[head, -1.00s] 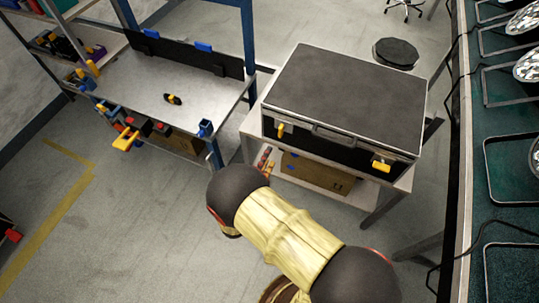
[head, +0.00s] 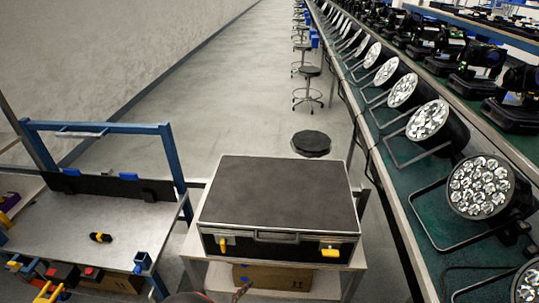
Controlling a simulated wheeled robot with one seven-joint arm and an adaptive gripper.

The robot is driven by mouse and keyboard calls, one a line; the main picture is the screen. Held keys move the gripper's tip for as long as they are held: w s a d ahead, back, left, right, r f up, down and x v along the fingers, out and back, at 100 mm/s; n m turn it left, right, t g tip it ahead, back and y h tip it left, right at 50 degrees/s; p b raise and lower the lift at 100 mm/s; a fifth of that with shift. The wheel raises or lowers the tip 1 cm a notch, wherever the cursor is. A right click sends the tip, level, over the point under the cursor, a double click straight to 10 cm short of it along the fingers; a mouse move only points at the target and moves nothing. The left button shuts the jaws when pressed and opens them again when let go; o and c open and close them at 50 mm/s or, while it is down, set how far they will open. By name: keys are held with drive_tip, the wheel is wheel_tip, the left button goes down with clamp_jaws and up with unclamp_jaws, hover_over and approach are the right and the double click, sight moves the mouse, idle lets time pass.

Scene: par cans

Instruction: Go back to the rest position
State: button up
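My gripper is not visible in the head view. Only a small dark rounded piece of my arm shows at the bottom edge, left of the case. A closed black case (head: 280,192) with a silver rim, a front handle and two yellow latches lies on a small white table (head: 190,243). Whether my gripper holds anything cannot be seen.
A metal workbench (head: 70,228) with a blue frame and hand tools stands at left. At right, a long green-topped bench (head: 415,190) carries a row of par cans (head: 482,187). Stools (head: 309,85) line its left side. The grey floor aisle behind the case is open.

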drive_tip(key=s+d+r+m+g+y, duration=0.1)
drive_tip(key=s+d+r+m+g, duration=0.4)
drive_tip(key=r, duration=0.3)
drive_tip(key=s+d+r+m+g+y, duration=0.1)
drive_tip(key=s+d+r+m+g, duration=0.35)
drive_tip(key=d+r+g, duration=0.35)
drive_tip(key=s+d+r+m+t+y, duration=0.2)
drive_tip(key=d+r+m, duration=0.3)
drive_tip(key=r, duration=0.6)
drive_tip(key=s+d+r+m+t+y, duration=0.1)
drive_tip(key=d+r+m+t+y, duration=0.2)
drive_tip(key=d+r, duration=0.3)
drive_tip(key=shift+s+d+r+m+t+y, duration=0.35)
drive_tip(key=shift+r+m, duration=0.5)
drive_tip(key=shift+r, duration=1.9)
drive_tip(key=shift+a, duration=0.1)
